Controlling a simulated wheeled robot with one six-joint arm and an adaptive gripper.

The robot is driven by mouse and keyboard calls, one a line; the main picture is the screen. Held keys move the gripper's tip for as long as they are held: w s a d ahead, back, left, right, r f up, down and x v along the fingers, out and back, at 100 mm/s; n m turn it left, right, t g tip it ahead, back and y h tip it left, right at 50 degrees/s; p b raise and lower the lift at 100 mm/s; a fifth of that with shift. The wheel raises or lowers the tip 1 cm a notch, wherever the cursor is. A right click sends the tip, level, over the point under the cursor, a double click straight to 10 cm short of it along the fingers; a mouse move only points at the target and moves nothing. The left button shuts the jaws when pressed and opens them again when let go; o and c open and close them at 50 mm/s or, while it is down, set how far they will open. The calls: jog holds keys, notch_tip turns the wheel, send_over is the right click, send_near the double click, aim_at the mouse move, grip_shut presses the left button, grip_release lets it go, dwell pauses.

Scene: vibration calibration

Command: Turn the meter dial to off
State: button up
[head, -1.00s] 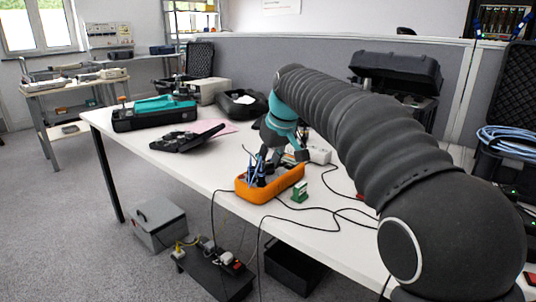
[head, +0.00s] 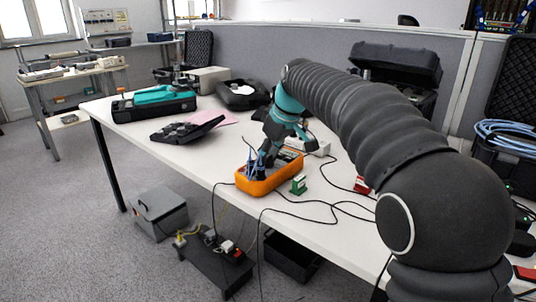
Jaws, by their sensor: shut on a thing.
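The orange meter (head: 264,188) lies on the white table (head: 205,165) near its front edge, with black leads running from it. My gripper (head: 268,157) reaches down onto the meter's face from above, its teal and black wrist tilted over it. Its fingers are closed low over the face and look shut on the dial. The dial itself is hidden by the fingers and the blue-black plugs at the meter's near end, so its setting cannot be read.
A small green block (head: 298,185) stands just right of the meter, and a red one (head: 362,185) farther right. Black cables cross the table there. An open black case (head: 187,130) and a teal-black case (head: 153,105) are at left. A grey partition stands behind.

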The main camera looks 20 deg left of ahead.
jog(key=o, duration=1.2)
jog(key=shift+c, duration=0.2)
jog(key=v, duration=1.2)
jog(key=shift+s+d+f, duration=0.1)
